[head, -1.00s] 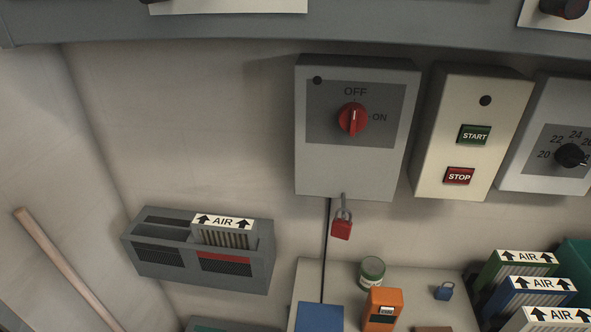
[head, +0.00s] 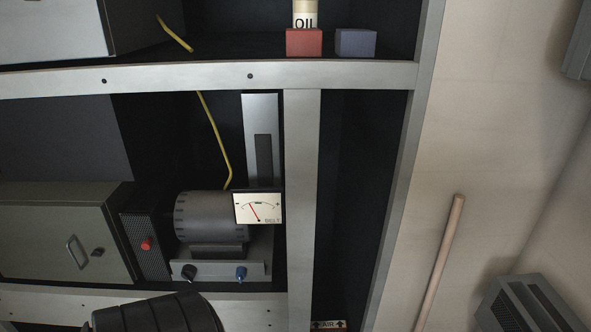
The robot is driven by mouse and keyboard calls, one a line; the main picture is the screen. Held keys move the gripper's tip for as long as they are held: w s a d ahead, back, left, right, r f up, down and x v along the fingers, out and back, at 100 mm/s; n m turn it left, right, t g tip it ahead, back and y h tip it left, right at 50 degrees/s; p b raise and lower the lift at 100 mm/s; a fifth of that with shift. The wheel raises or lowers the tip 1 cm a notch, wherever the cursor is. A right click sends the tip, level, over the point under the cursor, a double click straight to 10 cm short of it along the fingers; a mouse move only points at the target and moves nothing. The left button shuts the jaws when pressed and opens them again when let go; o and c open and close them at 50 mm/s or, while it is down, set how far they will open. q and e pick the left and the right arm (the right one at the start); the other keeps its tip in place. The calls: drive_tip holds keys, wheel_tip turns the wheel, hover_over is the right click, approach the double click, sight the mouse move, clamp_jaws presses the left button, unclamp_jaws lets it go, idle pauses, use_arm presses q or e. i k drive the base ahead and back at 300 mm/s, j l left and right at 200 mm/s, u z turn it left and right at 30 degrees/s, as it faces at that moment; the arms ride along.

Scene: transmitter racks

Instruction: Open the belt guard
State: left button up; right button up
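In the head view a grey box (head: 62,232) with a bar handle (head: 75,249) and a small round latch or lock (head: 98,252) stands on the left of the middle rack bay. It looks like the belt guard, and its front is shut. To its right are a dark mesh panel with a red button (head: 146,245) and a grey motor (head: 210,217). A meter marked BELT (head: 258,207) is at the motor's right end, its needle left of centre. Neither of my grippers is in view.
Below the motor, a plate carries a black knob (head: 189,272) and a blue knob (head: 241,273). A rack upright (head: 302,180) stands right of the meter. The upper shelf holds a red block (head: 304,43), a blue block (head: 355,43) and an OIL container (head: 305,14). A wooden pole (head: 440,260) leans at right.

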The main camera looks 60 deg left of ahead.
sight(142, 231)
drive_tip(key=u, duration=2.8)
